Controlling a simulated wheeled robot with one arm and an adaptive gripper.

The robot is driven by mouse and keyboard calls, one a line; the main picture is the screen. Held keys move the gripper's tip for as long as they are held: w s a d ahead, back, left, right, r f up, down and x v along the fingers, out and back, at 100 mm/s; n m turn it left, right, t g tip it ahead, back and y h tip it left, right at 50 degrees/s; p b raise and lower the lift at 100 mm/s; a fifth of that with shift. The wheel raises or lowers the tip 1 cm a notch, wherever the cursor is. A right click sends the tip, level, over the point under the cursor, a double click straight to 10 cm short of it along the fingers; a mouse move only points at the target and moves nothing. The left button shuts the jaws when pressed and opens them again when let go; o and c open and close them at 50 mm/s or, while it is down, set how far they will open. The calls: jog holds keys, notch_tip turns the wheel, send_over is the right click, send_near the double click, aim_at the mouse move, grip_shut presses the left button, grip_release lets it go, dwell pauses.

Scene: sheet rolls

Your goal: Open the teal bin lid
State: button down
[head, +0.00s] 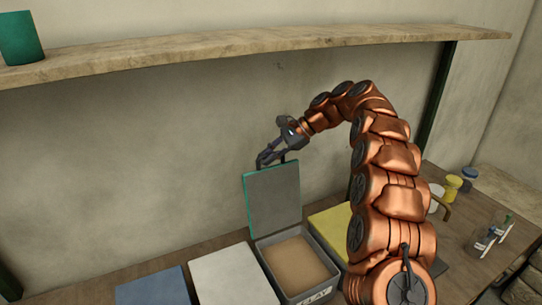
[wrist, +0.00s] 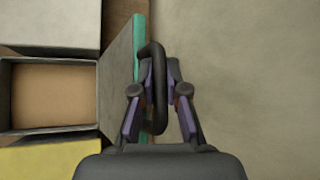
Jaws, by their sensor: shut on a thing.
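The teal bin lid (head: 272,198) stands raised, near upright, at the back of its grey bin (head: 312,291). I see its grey inner face and teal edge in the head view. The bin is open, with tan material (head: 290,262) inside and a label that seems to read "CLAY". My gripper (head: 268,160) is at the lid's top edge, shut on its dark handle. In the wrist view the dark looped handle (wrist: 158,85) passes between my fingers (wrist: 160,100), beside the lid's teal edge (wrist: 140,45). The lid's outer face is mostly hidden.
A white-lidded bin (head: 232,277) and a blue one (head: 153,287) stand left of the open bin, a yellow one (head: 331,228) to its right. A shelf (head: 230,55) runs above along the wall. Jars (head: 453,187) stand on the right of the table.

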jog(key=shift+r, duration=0.1)
jog(key=c, duration=1.2)
grip_release()
jog(key=shift+d, duration=0.15)
jog(key=shift+v, duration=3.65)
